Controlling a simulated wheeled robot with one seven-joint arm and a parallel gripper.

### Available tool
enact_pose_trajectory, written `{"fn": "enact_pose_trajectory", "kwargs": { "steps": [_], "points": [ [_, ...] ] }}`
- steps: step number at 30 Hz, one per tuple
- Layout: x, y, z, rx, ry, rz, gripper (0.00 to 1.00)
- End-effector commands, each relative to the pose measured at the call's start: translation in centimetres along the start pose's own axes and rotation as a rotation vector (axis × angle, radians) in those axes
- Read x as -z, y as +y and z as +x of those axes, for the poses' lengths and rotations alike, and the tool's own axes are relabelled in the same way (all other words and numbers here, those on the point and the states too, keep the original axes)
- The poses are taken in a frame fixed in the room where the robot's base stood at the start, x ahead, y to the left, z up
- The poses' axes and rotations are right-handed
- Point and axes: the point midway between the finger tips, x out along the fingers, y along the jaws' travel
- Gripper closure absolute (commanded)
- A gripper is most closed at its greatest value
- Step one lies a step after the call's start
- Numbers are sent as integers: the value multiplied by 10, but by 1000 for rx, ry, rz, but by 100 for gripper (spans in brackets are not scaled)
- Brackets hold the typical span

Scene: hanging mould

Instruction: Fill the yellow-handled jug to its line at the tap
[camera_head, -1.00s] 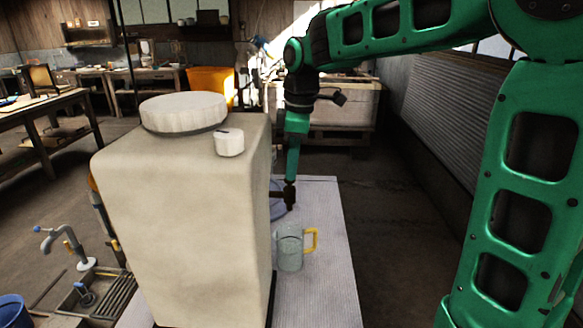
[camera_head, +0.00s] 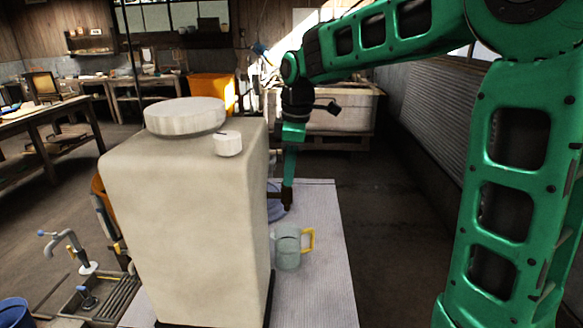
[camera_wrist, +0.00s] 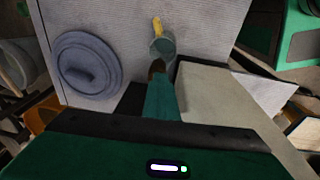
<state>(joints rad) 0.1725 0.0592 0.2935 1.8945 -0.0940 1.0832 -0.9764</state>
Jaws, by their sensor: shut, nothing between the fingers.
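The clear jug (camera_head: 287,247) with a yellow handle (camera_head: 309,240) stands upright on the pale ribbed table top (camera_head: 325,275), just right of the large beige container. In the wrist view the jug (camera_wrist: 162,47) shows from above, its yellow handle (camera_wrist: 157,25) pointing toward the top of the picture. My gripper (camera_head: 286,198) is behind and above the jug, apart from it in the head view. In the wrist view my gripper (camera_wrist: 157,68) is shut and empty, its tips close below the jug's rim in the picture. A tap (camera_head: 68,245) stands over a grated drain tray (camera_head: 105,297) at the lower left.
The beige container (camera_head: 190,215) with a round lid (camera_head: 185,116) and small white cap (camera_head: 228,143) blocks much of the table. A round blue-grey lid (camera_wrist: 87,66) lies on the table. A blue bucket (camera_head: 14,312) is at the lower left corner. The table right of the jug is clear.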

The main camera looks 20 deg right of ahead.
Motion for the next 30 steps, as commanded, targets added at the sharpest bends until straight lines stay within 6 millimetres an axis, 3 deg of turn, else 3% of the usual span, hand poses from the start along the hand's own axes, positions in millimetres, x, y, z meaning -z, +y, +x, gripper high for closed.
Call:
{"fn": "enact_pose_trajectory", "kwargs": {
  "steps": [1,9,30],
  "points": [
    [-3,-4,11,25,-10,1,100],
    [-1,2,16,30,-13,2,100],
    [0,8,20,28,-11,4,100]
  ]
}}
